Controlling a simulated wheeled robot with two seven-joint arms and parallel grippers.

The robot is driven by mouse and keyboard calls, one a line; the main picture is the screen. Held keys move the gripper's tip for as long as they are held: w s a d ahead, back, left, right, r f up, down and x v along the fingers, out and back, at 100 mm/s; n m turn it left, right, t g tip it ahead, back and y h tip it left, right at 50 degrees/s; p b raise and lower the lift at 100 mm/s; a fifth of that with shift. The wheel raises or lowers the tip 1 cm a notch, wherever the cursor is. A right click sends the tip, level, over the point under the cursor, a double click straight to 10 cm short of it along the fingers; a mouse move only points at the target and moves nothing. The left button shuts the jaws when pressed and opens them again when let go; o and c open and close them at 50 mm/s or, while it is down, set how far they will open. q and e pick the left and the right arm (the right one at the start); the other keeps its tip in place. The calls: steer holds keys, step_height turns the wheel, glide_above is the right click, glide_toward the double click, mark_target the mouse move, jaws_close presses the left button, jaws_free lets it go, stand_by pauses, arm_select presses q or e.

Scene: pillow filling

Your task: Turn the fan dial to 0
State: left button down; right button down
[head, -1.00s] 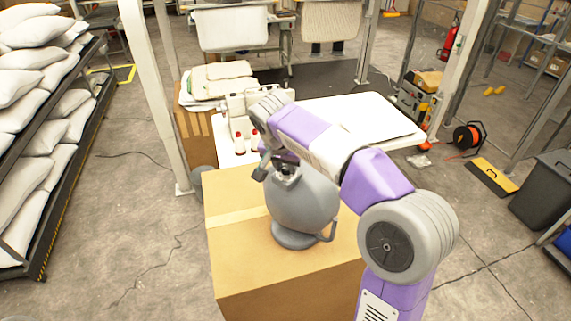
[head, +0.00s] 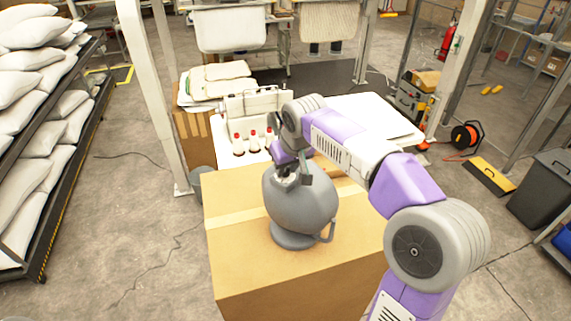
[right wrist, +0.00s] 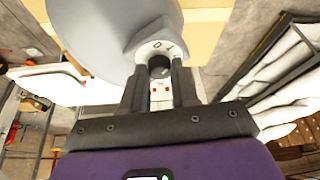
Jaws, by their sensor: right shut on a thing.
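The grey fan (head: 300,210) stands upright on a cardboard box, with a round body, a round base and a side handle. In the right wrist view its grey body (right wrist: 95,35) fills the upper left. A pale dial face (right wrist: 157,48) with small dark marks shows there, and I cannot read the setting surely. My right gripper (head: 292,180) is at the fan's top. In the right wrist view its fingers (right wrist: 159,72) stand either side of the dark dial knob (right wrist: 158,66) and are shut on it. My left gripper is out of view.
The cardboard box (head: 240,270) carries the fan and has free room around it. Behind it are a white sewing machine (head: 255,103), several red-topped bottles (head: 253,138) and a white table (head: 365,115). Pillow shelves (head: 60,165) stand at left.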

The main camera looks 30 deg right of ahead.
steer(key=n+y, duration=0.1)
steer(key=n, duration=0.1)
steer(key=n+p, duration=0.1)
steer(key=n, duration=0.1)
steer(key=shift+d+r+y, duration=0.1)
steer(key=shift+d+y, duration=0.1)
steer(key=shift+y, duration=0.2)
steer(key=shift+n+g+y+p, duration=0.3)
steer(key=shift+n+y+p, duration=0.3)
steer(key=shift+n, duration=1)
steer(key=c, duration=0.9)
jaws_free()
steer(key=v, duration=0.7)
steer(key=shift+d+r, duration=0.1)
steer(key=shift+r, duration=0.15)
